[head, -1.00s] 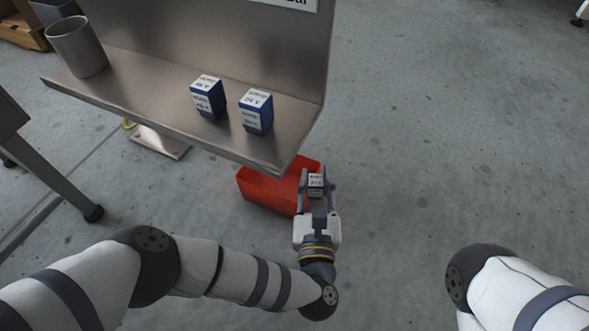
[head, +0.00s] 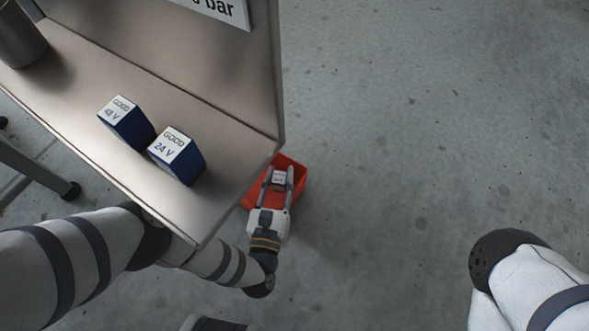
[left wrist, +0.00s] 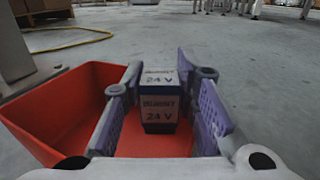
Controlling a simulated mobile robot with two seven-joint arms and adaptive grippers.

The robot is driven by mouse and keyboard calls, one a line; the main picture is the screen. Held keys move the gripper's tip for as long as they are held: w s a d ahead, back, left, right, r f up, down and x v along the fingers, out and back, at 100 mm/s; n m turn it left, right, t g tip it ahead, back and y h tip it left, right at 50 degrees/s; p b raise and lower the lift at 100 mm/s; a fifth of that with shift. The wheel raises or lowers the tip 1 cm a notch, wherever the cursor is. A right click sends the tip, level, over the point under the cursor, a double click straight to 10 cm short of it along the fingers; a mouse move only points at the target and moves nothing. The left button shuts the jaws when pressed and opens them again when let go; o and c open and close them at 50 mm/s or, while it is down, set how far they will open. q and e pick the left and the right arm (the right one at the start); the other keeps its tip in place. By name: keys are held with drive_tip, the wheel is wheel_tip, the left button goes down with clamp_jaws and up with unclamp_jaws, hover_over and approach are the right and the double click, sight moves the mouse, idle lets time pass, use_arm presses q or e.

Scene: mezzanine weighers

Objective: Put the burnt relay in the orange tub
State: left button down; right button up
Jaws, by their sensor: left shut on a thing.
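The burnt relay (left wrist: 160,98) is a small block with a white label reading "BURNT 24 V" in the left wrist view. My left gripper (head: 277,177) is shut on it, one finger on each side. The relay also shows between the fingertips in the head view (head: 279,178). The orange tub (head: 301,184) looks red-orange and stands on the floor beside the shelf's end, partly hidden by the shelf. The gripper and relay appear over the tub in the head view. My right gripper is out of view.
Two blue relays labelled "GOOD", a 48 V one (head: 127,122) and a 24 V one (head: 178,156), stand on the metal shelf (head: 215,185). A metal cup (head: 20,40) stands at its far left. Open concrete floor (head: 400,150) lies to the right.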

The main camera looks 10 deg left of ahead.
use_arm(q)
drive_tip(key=shift+a, duration=0.1)
drive_tip(key=shift+s+f, duration=0.1)
drive_tip(key=shift+f, duration=0.25)
drive_tip(key=shift+a+f, duration=0.1)
drive_tip(key=shift+f, duration=0.05)
drive_tip(key=c, duration=1.3)
unclamp_jaws()
drive_tip(key=shift+s, duration=0.1)
drive_tip(key=shift+f, duration=0.1)
drive_tip(key=shift+r, duration=0.35)
drive_tip(key=s+p, duration=0.1)
drive_tip(key=s, duration=0.6)
drive_tip(key=s+d+p, duration=0.1)
drive_tip(key=s, duration=0.3)
drive_tip(key=shift+s+r+p, duration=0.25)
drive_tip(key=shift+s+p, duration=0.05)
drive_tip(key=shift+s, duration=0.05)
